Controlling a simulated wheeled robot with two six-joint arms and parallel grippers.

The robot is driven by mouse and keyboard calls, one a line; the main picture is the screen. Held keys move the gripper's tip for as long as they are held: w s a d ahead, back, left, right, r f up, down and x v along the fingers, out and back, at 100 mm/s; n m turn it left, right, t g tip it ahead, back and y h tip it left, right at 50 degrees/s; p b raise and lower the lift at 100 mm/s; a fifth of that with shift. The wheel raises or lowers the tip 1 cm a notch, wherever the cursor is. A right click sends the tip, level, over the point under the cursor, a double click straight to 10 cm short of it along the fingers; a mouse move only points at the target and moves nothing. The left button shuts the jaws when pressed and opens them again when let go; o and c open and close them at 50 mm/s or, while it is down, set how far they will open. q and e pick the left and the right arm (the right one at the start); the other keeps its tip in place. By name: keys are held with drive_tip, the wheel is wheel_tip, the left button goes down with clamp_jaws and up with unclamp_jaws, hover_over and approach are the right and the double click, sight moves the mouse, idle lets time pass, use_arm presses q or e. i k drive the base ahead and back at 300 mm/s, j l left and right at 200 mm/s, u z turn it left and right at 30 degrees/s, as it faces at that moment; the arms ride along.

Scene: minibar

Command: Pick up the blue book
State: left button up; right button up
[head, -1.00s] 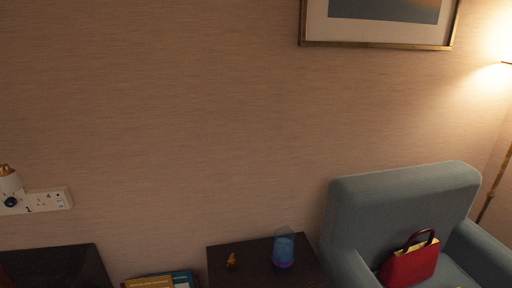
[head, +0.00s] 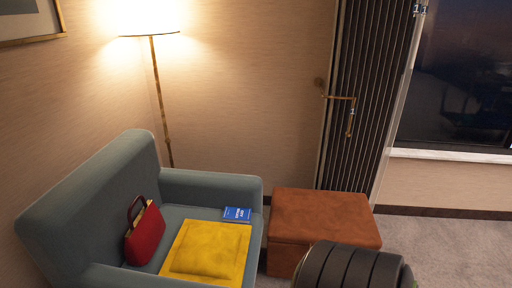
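The blue book (head: 238,214) is small and lies on the seat of the blue-grey armchair (head: 95,190), near the armrest on its right side in the head view. It lies just beyond a yellow cushion or cloth (head: 208,250), close to its far edge. I cannot tell whether the two touch. Neither of my grippers shows in the head view.
A red handbag (head: 145,235) stands on the seat against the backrest. A brown leather ottoman (head: 322,222) stands right of the armchair. A dark ribbed rounded object (head: 352,266) is at the bottom. A floor lamp (head: 160,100) stands behind. Carpet (head: 440,245) is clear at right.

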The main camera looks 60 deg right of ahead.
sight(235, 215)
drive_tip(key=z, duration=1.8)
drive_tip(key=i+l+z, duration=0.1)
drive_tip(key=i+l, duration=0.45)
drive_tip(key=l, duration=0.25)
drive_tip(key=i+l, duration=0.55)
drive_tip(key=l, duration=0.15)
drive_tip(key=i+l+z, duration=0.15)
drive_tip(key=i+l, duration=0.4)
drive_tip(key=l, duration=0.2)
